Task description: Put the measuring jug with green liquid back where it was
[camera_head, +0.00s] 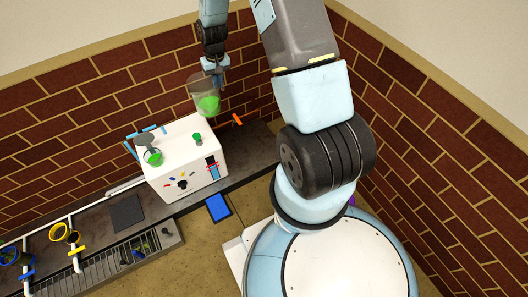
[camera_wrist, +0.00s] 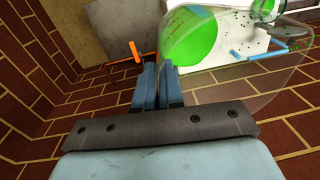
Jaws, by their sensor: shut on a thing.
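The measuring jug (camera_head: 204,92) is clear and holds green liquid. My gripper (camera_head: 217,76) is shut on the jug at its right side and holds it in the air, above the back right of the white machine. In the wrist view the gripper's blue fingers (camera_wrist: 157,88) are close together at the jug's near edge. The jug (camera_wrist: 235,75) fills the upper right there, with the green liquid (camera_wrist: 192,42) seen through its wall. It looks somewhat tilted in the head view.
The white machine (camera_head: 180,150) stands on the dark counter (camera_head: 240,163). A glass vessel with green liquid (camera_head: 152,156) and a small green object (camera_head: 197,138) are on its top. An orange item (camera_head: 237,119) lies to its right. A brick wall is close behind.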

